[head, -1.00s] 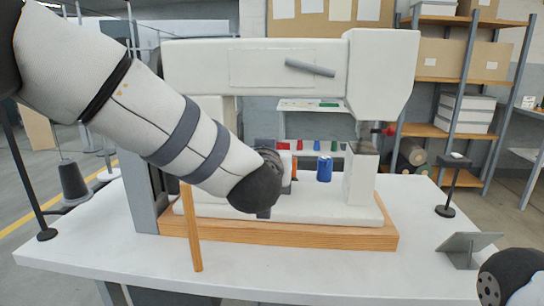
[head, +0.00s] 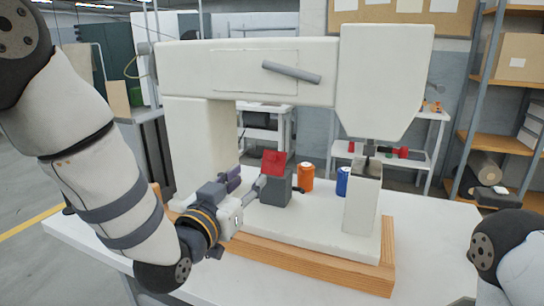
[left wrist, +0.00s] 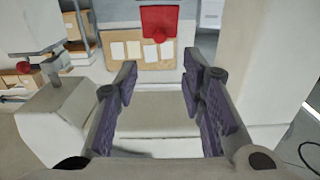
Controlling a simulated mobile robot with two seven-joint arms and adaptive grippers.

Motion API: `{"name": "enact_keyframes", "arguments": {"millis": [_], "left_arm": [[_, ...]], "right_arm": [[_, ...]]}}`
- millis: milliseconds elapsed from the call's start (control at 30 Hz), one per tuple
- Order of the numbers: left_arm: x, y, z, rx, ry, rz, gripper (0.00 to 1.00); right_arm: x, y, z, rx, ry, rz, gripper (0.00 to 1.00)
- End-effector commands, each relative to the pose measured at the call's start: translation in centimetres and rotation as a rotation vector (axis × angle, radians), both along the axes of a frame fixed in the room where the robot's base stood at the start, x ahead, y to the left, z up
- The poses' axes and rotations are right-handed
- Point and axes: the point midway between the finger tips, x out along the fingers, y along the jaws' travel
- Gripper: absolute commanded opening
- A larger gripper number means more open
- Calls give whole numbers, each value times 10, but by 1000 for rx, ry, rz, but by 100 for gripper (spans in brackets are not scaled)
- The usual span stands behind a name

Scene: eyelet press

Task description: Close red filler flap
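The red flap (head: 274,161) stands raised, tilted up on top of a dark grey box (head: 276,191) on the white bed of the press. In the left wrist view the red flap (left wrist: 160,18) hangs at the top centre, with a round red knob at its lower edge. My left gripper (head: 248,181) is just left of the box and below the flap in the head view. Its two purple-padded fingers are spread wide in the left wrist view (left wrist: 160,80), with nothing between them. My right gripper is out of view; only part of the right arm shows.
The white press arm (head: 240,70) spans above the gripper, with its head and post (head: 363,197) on the right. An orange spool (head: 305,178) and a blue spool (head: 342,182) stand right of the box. A wooden base (head: 310,269) edges the press. The front right table is clear.

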Motion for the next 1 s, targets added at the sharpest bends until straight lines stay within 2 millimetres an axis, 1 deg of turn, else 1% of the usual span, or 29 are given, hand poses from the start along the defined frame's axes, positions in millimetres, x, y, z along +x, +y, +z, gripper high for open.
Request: {"name": "enact_keyframes", "arguments": {"millis": [100, 167, 267, 500, 600, 700, 800, 1000], "left_arm": [[-5, 0, -1, -10, 2, -21, 37], [-2, -1, -2, -11, 3, -24, 37], [14, -7, -2, -10, 0, -25, 37], [73, -26, -3, -11, 1, -23, 37], [91, -32, -3, -11, 3, -23, 37], [103, -36, -4, -10, 4, -23, 37], [109, -38, -3, -10, 3, -23, 37], [109, -38, -3, -10, 4, -22, 37]], "right_arm": [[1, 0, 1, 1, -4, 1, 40], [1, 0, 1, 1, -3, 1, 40], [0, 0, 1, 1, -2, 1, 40], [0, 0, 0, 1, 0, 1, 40], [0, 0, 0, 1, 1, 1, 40], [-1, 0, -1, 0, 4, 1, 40], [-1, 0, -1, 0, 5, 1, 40], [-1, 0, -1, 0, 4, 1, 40]]}}
